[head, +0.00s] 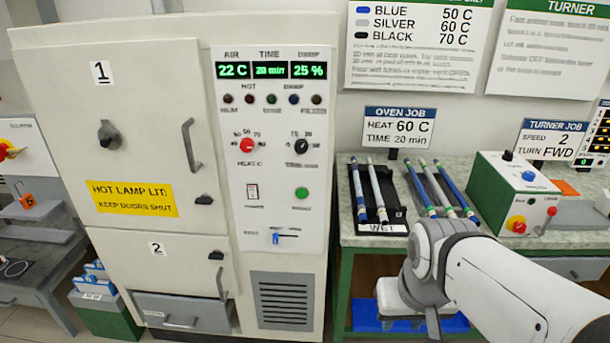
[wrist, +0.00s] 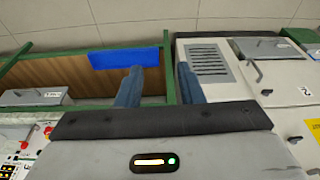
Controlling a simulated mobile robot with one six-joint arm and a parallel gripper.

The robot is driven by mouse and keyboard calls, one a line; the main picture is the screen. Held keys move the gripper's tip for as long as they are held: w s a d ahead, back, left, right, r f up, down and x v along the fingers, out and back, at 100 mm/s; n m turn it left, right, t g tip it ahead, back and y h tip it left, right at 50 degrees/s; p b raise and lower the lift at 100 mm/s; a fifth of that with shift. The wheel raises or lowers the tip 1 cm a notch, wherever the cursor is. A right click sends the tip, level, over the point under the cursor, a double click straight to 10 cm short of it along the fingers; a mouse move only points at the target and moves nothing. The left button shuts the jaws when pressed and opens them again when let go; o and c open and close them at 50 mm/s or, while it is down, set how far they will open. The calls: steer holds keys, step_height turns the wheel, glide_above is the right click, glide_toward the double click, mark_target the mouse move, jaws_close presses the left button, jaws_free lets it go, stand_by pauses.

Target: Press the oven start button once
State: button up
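The oven (head: 150,60) stands at left centre in the head view, with a white control panel (head: 270,170). A round green button (head: 301,193) sits at the panel's lower right; its label is too small to read. Displays read 22 C, 20 min and 25 %. The red heat knob (head: 247,145) points near 60. A rocker switch (head: 252,192) is left of the green button. My gripper (wrist: 159,68) is open and empty, its two fingers apart in the wrist view, well away from the button. In the head view its fingers are not clear beneath my arm.
A bench right of the oven holds a black rack (head: 378,216) of rods, more rods (head: 440,188) and a green-and-white machine (head: 513,195). A blue mat (wrist: 125,57) lies low under the bench. A slider (head: 285,238) and grille (wrist: 208,62) are below the button. The panel front looks clear.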

jaws_close()
stand_by(1.3)
